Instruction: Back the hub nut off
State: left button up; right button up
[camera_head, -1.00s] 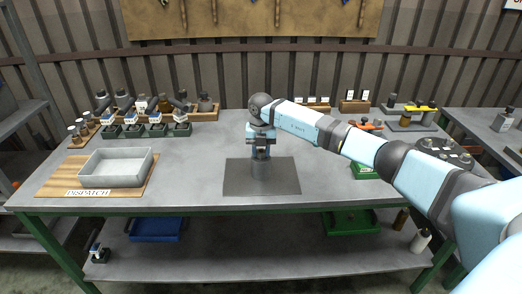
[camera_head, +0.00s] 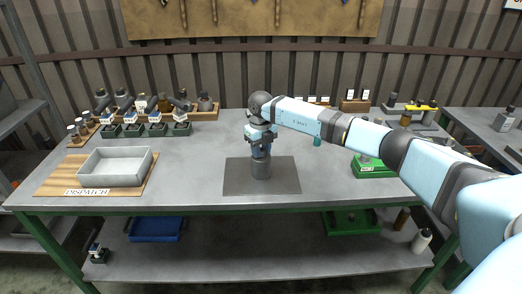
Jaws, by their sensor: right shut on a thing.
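A grey cylindrical stand (camera_head: 261,168) rises from the dark mat (camera_head: 232,178) at the middle of the bench. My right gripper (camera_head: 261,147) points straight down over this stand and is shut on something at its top. The hub nut cannot be made out, as the fingers and wrist cover the top of the stand. My left gripper is not in view.
A grey tray (camera_head: 114,181) stands on a wooden board marked DISPATCH at the left. Green bins (camera_head: 155,131) and a wooden rack of parts line the back left. A green tray (camera_head: 372,171) lies at the right, partly behind my right arm. Bare bench surrounds the mat.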

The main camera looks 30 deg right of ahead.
jog(key=n, duration=0.4)
jog(key=shift+b, duration=0.35)
jog(key=shift+n, duration=1.9)
jog(key=o, duration=0.9)
jog(key=shift+r+b, duration=0.3)
jog(key=shift+r, duration=6.65)
jog(key=shift+a+f, duration=0.1)
